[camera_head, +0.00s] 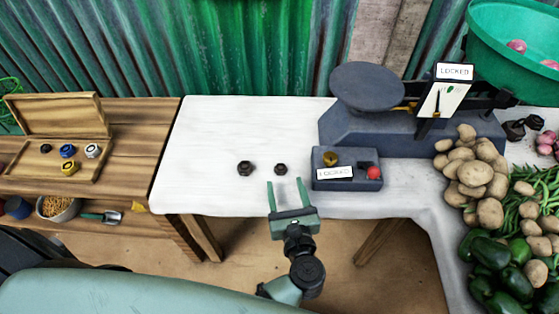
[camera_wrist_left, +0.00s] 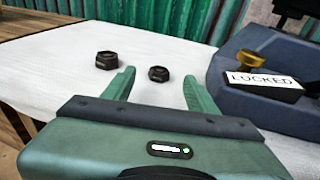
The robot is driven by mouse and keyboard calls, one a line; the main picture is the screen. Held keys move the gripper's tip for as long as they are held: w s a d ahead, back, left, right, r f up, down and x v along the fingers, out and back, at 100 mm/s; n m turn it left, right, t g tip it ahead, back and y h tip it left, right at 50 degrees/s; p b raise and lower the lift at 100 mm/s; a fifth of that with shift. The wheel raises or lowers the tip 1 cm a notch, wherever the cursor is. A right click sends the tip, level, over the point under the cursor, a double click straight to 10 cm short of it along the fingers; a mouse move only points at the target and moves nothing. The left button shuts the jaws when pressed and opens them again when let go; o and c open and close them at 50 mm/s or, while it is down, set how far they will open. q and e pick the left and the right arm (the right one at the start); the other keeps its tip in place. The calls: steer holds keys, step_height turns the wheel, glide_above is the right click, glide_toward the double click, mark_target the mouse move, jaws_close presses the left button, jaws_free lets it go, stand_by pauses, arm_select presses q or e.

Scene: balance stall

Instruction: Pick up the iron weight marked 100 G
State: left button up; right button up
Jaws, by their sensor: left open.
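Two small dark hexagonal iron weights stand on the white table. The larger one (camera_head: 245,168) is on the left and the smaller one (camera_head: 281,169) on the right; no marking is readable on either. My left gripper (camera_head: 286,183) is open and empty at the table's front edge, its fingers pointing at the smaller weight, which lies just beyond the fingertips. In the left wrist view the smaller weight (camera_wrist_left: 158,74) shows between the two fingers, and the larger weight (camera_wrist_left: 106,60) sits left of the left finger. My right gripper is not in view.
A blue-grey lock box (camera_head: 347,182) with a "LOCKED" label and red button stands close right of the gripper, before the scale (camera_head: 365,128). More dark weights (camera_head: 515,130) lie far right. Potatoes (camera_head: 475,175) and peppers fill the right. The table's left part is clear.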

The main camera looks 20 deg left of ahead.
mark_target(281, 169)
arm_select(q)
steer(key=x, duration=0.4)
steer(key=p+x, duration=0.1)
steer(key=x, duration=0.1)
steer(key=shift+f, duration=0.45)
steer(key=c, duration=1.2)
jaws_close()
steer(key=shift+r, duration=0.15)
